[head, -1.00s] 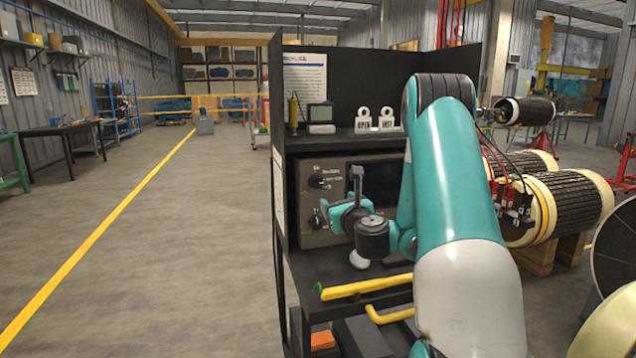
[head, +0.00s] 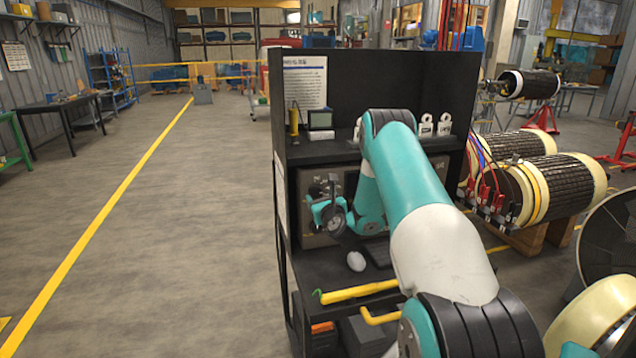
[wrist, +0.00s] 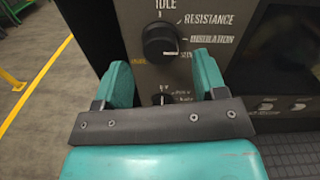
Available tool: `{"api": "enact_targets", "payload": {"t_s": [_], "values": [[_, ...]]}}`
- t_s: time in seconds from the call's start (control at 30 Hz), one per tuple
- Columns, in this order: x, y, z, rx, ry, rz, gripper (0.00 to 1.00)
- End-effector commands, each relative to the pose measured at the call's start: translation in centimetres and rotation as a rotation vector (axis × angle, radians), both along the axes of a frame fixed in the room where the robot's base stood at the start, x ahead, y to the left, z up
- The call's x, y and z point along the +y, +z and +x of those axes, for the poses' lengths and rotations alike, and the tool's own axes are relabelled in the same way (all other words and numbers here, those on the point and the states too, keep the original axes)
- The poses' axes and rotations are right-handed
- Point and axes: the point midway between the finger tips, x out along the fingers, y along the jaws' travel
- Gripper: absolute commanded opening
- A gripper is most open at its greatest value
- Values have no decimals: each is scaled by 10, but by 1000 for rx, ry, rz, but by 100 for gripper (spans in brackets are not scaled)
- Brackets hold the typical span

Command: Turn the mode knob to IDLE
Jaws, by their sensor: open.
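The mode knob (wrist: 161,42) is a round black knob on the grey-brown panel (wrist: 107,20), with IDLE printed above it and RESISTANCE and INSULATION to its right. I cannot tell surely which label it points to. My gripper (wrist: 162,74) is open and empty. Its two teal fingers stand apart just below the mode knob in the wrist view, not around it. A second, smaller knob (wrist: 162,99) shows between the fingers, partly hidden by the gripper body. In the head view my gripper (head: 325,200) is in front of the panel and hides the knobs.
A black bench cabinet (head: 400,75) surrounds the panel. A dark screen (wrist: 290,50) is right of the knob. A yellow bar (head: 358,291) crosses the front. Open floor (head: 190,250) lies left.

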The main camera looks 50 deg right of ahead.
Motion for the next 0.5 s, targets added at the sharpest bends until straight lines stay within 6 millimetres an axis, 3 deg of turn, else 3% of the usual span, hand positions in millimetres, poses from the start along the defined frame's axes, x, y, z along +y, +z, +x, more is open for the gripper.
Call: {"api": "enact_targets", "payload": {"t_s": [0.03,0.2,0.5], "values": [[-3,7,6,-1,0,-3,65],[-11,3,21,0,2,-1,65],[-17,0,28,0,-1,2,65]]}}
